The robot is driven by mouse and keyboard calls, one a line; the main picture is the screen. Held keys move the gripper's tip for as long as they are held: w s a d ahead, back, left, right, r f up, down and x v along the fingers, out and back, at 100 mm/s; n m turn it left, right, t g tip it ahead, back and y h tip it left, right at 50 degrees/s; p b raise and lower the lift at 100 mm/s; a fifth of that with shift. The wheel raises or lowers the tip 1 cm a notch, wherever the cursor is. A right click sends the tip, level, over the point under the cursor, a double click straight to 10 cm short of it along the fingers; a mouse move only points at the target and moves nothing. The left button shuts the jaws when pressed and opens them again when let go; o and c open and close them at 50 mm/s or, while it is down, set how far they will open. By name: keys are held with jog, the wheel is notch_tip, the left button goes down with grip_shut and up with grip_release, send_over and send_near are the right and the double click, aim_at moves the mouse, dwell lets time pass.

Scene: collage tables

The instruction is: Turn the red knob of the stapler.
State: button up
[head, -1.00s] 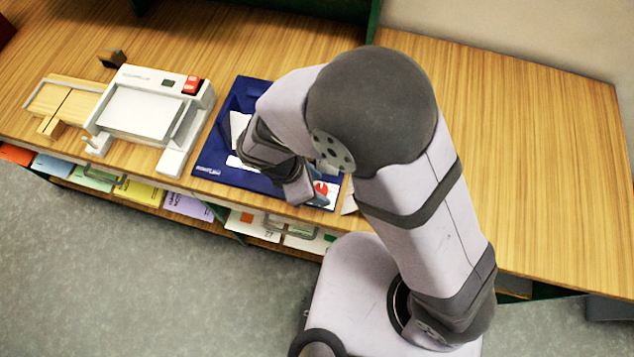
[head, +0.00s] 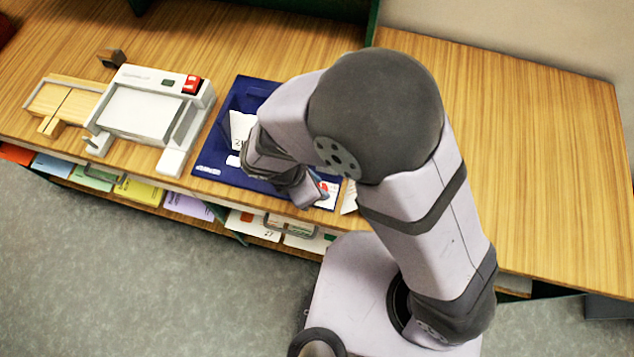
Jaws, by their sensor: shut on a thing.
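My gripper (head: 308,190) points down over the front right corner of a dark blue board (head: 208,160) on the wooden table. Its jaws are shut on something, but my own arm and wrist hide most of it. A small blue and red item (head: 322,187) shows right beside the fingertips, above a white card (head: 327,201). I cannot tell whether this red patch is the stapler's red knob. No stapler is clearly recognisable. Another red part (head: 192,85), block-like, sits on the white machine (head: 150,78) at the left, away from my gripper.
White papers (head: 240,130) lie on the blue board, partly under my wrist. A wooden piece (head: 68,100) stands at the far left. Coloured folders (head: 140,190) fill the shelf below the front edge. The table's right side (head: 540,150) is clear.

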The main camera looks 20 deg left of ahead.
jog(key=n, duration=0.2)
jog(key=n+t+y, duration=0.1)
jog(key=n, duration=0.2)
jog(key=shift+s+d+n+y+b, duration=0.1)
jog(key=shift+d+n+y+b, duration=0.05)
jog(key=shift+n+y+b, duration=0.2)
jog(key=n+y, duration=0.1)
jog(key=n, duration=0.1)
jog(key=n+y+b, duration=0.1)
jog(key=n, duration=0.1)
jog(key=shift+d+n+t+b, duration=0.2)
jog(key=shift+n+t+b, duration=0.1)
jog(key=shift+n, duration=0.05)
jog(key=shift+r, duration=0.1)
jog(key=o, duration=1)
jog(key=shift+o, duration=0.2)
jog(key=shift+s+r, duration=0.1)
jog(key=shift+r, duration=0.05)
jog(key=shift+b+v, duration=0.55)
jog(key=shift+v, duration=0.45)
jog(key=shift+p+v, duration=0.3)
jog(key=shift+v, duration=2.2)
